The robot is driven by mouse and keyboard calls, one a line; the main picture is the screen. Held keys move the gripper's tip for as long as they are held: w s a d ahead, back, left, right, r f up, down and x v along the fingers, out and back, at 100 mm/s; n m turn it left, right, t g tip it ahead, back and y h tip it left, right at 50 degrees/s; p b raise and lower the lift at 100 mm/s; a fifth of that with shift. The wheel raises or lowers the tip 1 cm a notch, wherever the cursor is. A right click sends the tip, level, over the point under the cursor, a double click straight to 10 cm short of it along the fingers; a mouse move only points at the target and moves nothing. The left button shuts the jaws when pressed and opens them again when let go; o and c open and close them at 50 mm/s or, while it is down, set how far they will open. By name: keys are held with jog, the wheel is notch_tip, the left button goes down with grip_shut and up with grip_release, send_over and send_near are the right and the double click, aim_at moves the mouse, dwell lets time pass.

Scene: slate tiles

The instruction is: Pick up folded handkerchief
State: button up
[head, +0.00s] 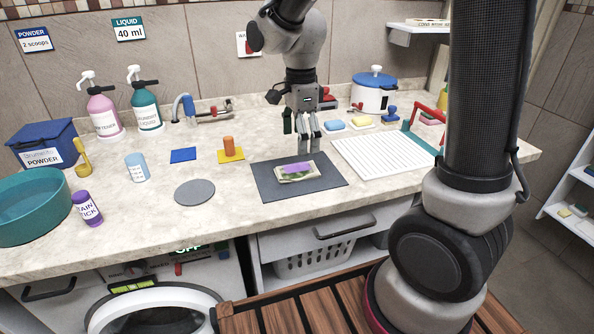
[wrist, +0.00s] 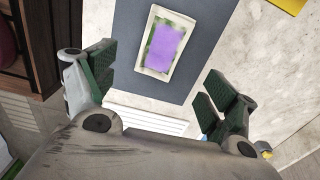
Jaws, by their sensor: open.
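The folded handkerchief, purple and green (head: 297,170), seems to lie on a cream rectangular piece on the dark grey mat (head: 265,184); I cannot tell whether the cream part is cloth or a small tray. It also shows in the wrist view (wrist: 168,45), tilted a little, ahead of and between the fingers. My gripper (head: 301,130) is open and empty, above the counter near the back edge of the mat. In the wrist view its green-padded fingers (wrist: 158,92) stand wide apart, and neither touches the handkerchief.
A white ribbed drainboard (head: 385,153) lies right of the mat. A grey disc (head: 194,192) and a yellow square with an orange peg (head: 229,149) lie left. The counter in front of the mat is clear.

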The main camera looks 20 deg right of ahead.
aim_at(297, 168)
jog(key=shift+f+m, duration=0.3)
jog(key=shift+f, duration=0.2)
jog(key=f, duration=0.4)
jog(key=a+f, duration=0.1)
jog(key=f, duration=0.1)
jog(key=shift+f, duration=0.4)
jog(key=c, duration=1.1)
